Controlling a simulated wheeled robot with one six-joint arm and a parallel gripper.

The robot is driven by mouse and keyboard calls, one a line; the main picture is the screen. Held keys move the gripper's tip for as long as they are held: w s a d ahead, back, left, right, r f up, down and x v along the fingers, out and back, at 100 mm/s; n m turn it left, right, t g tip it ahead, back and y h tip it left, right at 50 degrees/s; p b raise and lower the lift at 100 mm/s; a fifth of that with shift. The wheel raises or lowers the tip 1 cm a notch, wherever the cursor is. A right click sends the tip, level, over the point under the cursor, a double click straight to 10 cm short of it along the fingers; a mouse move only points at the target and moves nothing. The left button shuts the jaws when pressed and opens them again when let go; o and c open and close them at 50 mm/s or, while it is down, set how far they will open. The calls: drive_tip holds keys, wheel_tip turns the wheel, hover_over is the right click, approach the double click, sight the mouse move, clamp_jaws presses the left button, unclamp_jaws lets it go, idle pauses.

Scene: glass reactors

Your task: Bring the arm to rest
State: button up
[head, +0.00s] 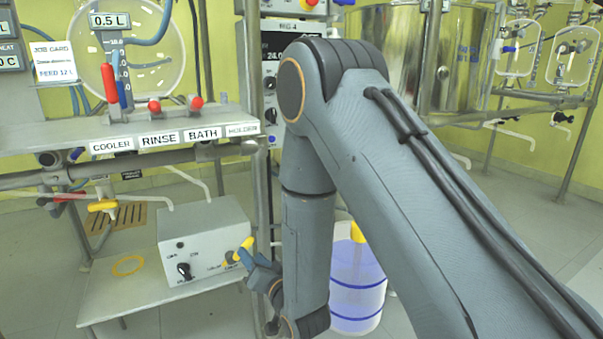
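My arm crosses the right half of the head view, bends at a high elbow and hangs down to the wrist at the bottom middle. My gripper (243,253) is small and partly hidden at the end of the wrist. It points up and left, with yellow parts at its tip, close in the picture to the right side of a grey control box (205,246). I cannot tell whether it touches the box, whether its fingers are apart, or whether it holds anything.
A shelf (60,135) labelled COOLER, RINSE, BATH and HOLDER is at upper left. The box stands on a low platform (130,290) with a yellow ring (127,265). A blue-banded clear container (357,290) stands behind my forearm. A steel vessel (465,60) and pipe frames stand right.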

drive_tip(key=s+d+r+n+g+h, duration=0.25)
drive_tip(key=s+d+r+g, duration=0.2)
drive_tip(key=s, duration=0.75)
drive_tip(key=s+d+r+n+g+h+p, duration=0.15)
drive_tip(key=s+d+r+n+g, duration=0.3)
drive_tip(key=s, duration=0.75)
drive_tip(key=s+d+r+n+g+h, duration=0.1)
drive_tip(key=s+d+r+g+h, duration=0.35)
drive_tip(key=s, duration=0.75)
drive_tip(key=d+r+m+p, duration=0.3)
drive_tip(key=d+r+p, duration=0.6)
drive_tip(key=r+p, duration=0.6)
drive_tip(key=d+r+m+p, duration=0.4)
drive_tip(key=d+r+p, duration=0.6)
drive_tip(key=r+p, duration=0.5)
drive_tip(key=p, duration=0.7)
drive_tip(key=shift+d+r, duration=0.2)
drive_tip(key=shift+r, duration=0.1)
drive_tip(key=shift+g+h, duration=0.25)
